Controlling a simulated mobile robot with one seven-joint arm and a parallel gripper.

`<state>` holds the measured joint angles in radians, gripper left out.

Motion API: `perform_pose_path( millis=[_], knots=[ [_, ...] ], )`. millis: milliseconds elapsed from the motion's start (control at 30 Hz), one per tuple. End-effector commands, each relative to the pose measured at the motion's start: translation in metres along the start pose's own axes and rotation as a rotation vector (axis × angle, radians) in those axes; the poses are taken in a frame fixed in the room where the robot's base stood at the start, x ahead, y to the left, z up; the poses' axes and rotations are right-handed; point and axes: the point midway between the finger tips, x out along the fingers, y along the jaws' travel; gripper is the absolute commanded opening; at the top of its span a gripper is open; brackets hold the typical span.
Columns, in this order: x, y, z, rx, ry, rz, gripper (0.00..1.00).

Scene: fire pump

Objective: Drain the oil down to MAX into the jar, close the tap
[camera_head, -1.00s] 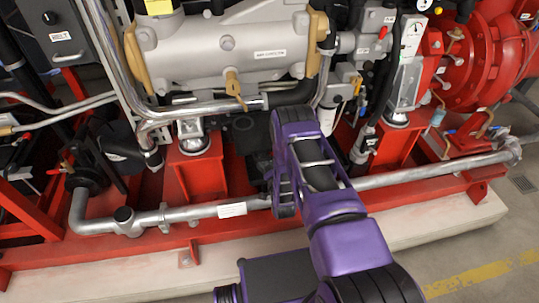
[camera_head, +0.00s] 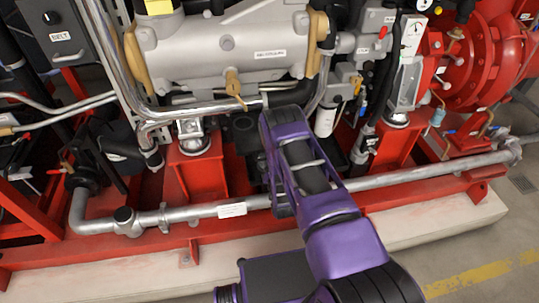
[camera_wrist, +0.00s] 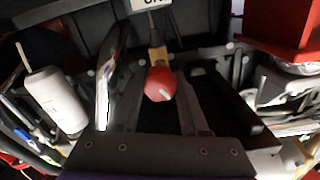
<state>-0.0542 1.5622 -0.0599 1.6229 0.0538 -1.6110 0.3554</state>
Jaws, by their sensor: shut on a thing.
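In the wrist view a red tap handle (camera_wrist: 160,86) with a pale mark sits between the dark fingers of my gripper (camera_wrist: 161,92). My gripper is shut on it. A brass tap body (camera_wrist: 157,55) shows just behind the handle, under a white label (camera_wrist: 150,4) that is cut off by the picture's top edge. In the head view my purple arm hides the gripper and the tap. I cannot make out the jar or an oil level with a MAX mark in either view.
A white cylinder (camera_wrist: 56,101) stands left of my gripper in the wrist view; a white cylinder (camera_head: 325,121) also shows beside my arm. A silver pipe (camera_head: 190,213) runs along the red frame (camera_head: 203,178). The grey engine (camera_head: 225,48) is above.

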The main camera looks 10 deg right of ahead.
Motion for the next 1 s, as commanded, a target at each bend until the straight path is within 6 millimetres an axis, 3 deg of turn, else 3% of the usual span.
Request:
perform_pose_path(
  millis=[1000],
  knots=[
    [0.0012, -0.0023, 0.0002, -0.917, 0.002, -0.002, 0.0]
  ],
)
